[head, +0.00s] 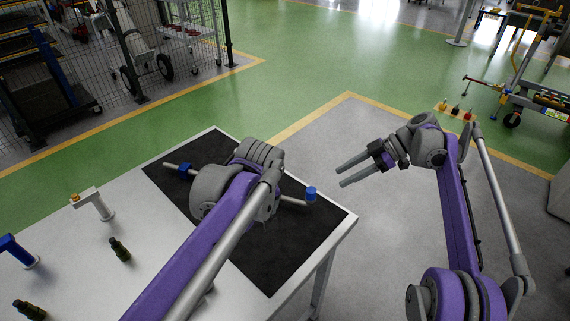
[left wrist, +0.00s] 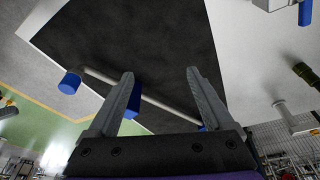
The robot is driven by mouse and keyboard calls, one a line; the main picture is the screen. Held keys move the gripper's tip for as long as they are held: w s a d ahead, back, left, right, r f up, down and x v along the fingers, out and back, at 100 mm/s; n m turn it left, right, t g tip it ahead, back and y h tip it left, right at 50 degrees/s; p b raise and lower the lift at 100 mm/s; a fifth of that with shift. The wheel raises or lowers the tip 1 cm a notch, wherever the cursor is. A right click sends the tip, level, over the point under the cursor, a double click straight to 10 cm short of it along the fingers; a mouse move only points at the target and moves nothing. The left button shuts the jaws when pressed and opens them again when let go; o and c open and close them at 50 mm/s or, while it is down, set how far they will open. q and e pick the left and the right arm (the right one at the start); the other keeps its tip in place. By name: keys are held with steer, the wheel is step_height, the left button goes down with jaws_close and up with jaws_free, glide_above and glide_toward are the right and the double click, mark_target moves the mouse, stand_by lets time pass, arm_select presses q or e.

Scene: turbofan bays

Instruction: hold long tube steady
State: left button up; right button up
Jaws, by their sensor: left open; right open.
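The long tube is a thin grey tube (head: 293,201) with a blue end cap (head: 311,193) at its right and a blue collar (head: 186,170) near its left end. It lies over a black mat (head: 290,245); my left wrist hides its middle in the head view. In the left wrist view the tube (left wrist: 160,102) runs across the gap between the fingers of my left gripper (left wrist: 160,73). That gripper is open; I cannot tell whether it touches the tube. A blue piece (left wrist: 133,98) shows by one finger. My right gripper (head: 341,176) is open and empty, beyond the table's right edge.
The white table (head: 150,265) also bears a grey-white handled piece (head: 92,203), a blue-handled piece (head: 18,250) and two dark green fittings (head: 120,249) (head: 29,310). A mesh fence (head: 150,50) stands at back left.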

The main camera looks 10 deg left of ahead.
arm_select(q)
steer(key=w+d+r+n+g+y, duration=0.25)
steer(key=w+n, duration=0.65)
steer(key=w, duration=0.6)
steer(key=x, duration=1.1)
steer(key=shift+w, duration=0.4)
steer(key=shift+c, duration=0.2)
